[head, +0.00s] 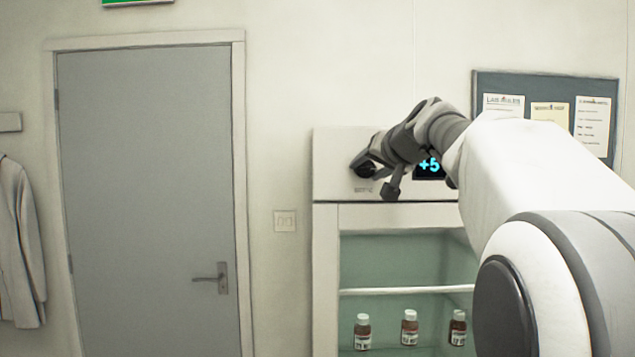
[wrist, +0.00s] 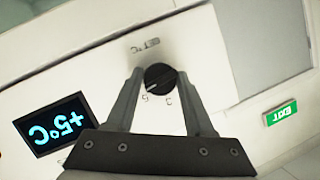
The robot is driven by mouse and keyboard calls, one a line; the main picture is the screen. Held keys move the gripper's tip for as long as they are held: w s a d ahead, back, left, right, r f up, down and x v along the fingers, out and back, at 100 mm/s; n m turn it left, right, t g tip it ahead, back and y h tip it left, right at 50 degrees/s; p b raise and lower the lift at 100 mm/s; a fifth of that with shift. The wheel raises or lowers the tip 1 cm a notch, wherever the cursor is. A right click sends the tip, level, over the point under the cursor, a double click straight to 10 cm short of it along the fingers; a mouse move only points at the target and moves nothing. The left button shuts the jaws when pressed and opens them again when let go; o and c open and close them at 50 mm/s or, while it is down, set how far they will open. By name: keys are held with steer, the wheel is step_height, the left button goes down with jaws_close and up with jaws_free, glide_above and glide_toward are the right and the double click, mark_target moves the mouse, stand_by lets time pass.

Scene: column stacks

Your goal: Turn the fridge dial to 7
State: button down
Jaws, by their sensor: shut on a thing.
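The fridge (head: 326,240) stands against the back wall in the head view, with a white panel above its glass front. The dark round dial (wrist: 159,77) is on that panel; it also shows in the head view (head: 366,170), partly covered by my gripper. My gripper (wrist: 158,80) is shut on the dial, one finger on each side, in the wrist view.
Several brown bottles (head: 409,328) stand inside the fridge below a shelf. A grey door (head: 150,190) and a light switch (head: 285,221) are to the left. A notice board (head: 480,84) hangs behind my arm at the right.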

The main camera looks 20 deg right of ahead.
steer(key=m+b, duration=0.1)
steer(key=m+t+y+b, duration=0.1)
steer(key=b, duration=0.1)
steer(key=shift+f+m, duration=0.3)
steer(key=shift+m, duration=0.1)
steer(key=shift+r+m+t+y+b, duration=0.15)
steer(key=shift+m+t+y+b, duration=0.5)
steer(key=shift+m+b, duration=0.8)
steer(key=shift+c, duration=1.4)
jaws_free()
steer(key=shift+s, duration=0.15)
